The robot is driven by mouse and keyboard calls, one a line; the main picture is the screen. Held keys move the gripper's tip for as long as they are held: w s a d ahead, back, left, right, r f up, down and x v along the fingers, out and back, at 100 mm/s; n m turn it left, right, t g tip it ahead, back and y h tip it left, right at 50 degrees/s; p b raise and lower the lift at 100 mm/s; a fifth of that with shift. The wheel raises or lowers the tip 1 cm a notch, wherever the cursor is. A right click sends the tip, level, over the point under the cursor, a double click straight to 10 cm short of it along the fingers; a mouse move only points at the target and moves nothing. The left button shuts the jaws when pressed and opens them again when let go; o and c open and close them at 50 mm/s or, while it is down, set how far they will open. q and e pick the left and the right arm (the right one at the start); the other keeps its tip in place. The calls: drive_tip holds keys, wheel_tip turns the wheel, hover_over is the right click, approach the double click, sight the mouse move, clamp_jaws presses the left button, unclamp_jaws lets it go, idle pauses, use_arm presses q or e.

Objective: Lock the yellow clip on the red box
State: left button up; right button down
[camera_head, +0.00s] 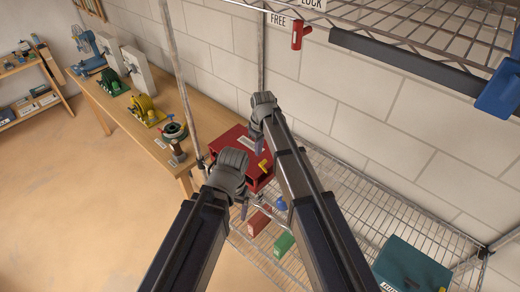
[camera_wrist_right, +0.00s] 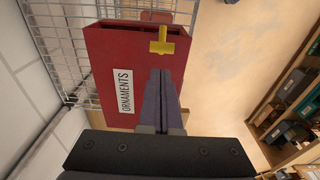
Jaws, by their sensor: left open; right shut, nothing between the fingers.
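The red box (camera_head: 228,140) sits on the wire shelf. In the right wrist view the red box (camera_wrist_right: 105,62) has a white "ORNAMENTS" label on its face. The yellow clip (camera_head: 263,165) is on the box's edge. In the right wrist view the clip (camera_wrist_right: 162,46) looks T-shaped, at the box's slotted rim. My right gripper (camera_head: 259,143) is above the box; its shut, empty fingers (camera_wrist_right: 160,76) point toward the clip, with a small apparent gap. My left gripper (camera_head: 243,207) is open, in front of the box and lower; its fingers are mostly hidden behind its wrist.
The wire shelf (camera_head: 350,190) holds a teal box (camera_head: 410,265) at right, and small red and green boxes (camera_head: 284,244) lie below the red box. An upper rack (camera_head: 400,62) overhangs at right. A wooden workbench (camera_head: 135,125) with tools stands at left.

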use_arm(q)
wheel_tip(320, 180, up, 9)
drive_tip(key=p, duration=0.7)
drive_tip(key=shift+p, duration=0.4)
use_arm(e)
wheel_tip(320, 180, up, 9)
drive_tip(key=a, duration=0.1)
drive_tip(key=shift+w, duration=0.4)
